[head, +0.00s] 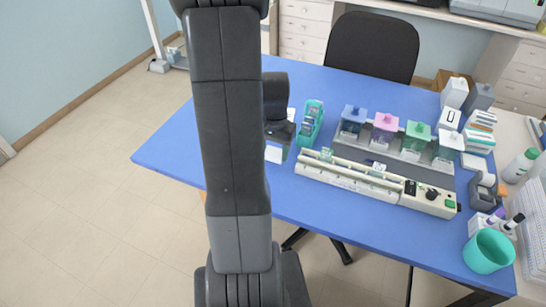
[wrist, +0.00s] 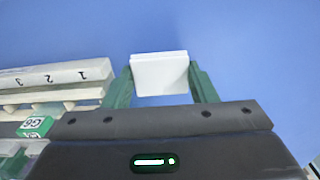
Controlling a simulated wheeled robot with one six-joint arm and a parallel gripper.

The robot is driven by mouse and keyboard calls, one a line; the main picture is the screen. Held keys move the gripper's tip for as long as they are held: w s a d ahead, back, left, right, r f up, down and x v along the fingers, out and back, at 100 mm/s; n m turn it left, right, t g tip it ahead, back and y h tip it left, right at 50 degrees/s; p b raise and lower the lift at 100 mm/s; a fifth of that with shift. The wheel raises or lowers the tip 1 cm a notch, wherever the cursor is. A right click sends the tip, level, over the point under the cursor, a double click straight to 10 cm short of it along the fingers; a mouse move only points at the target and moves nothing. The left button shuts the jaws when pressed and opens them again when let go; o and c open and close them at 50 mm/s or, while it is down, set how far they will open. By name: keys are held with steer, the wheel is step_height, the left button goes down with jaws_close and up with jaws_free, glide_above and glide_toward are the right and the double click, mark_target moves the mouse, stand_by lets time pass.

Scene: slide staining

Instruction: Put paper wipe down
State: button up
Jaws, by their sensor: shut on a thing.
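My gripper (wrist: 160,88) has green fingers and is shut on a white paper wipe (wrist: 160,73), one finger on each side of it. In the head view the wipe (head: 274,154) shows as a small white patch beside my dark arm, near the left part of the blue table (head: 180,151). The wrist view shows only plain blue table beyond the wipe. I cannot tell whether the wipe touches the table. My arm hides part of the table in the head view.
A long cream numbered rack (head: 345,178) is just right of my gripper; it also shows in the wrist view (wrist: 60,74). A teal slide holder (head: 311,122) stands behind it. Lidded staining jars (head: 385,128) stand farther right. The table's left corner is clear.

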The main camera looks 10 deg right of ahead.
mark_target(274, 153)
steer(key=shift+f, duration=1.6)
steer(key=shift+f, duration=0.1)
steer(key=shift+f, duration=0.15)
steer(key=o, duration=1.1)
step_height(274, 153, up, 12)
steer(key=shift+r, duration=0.25)
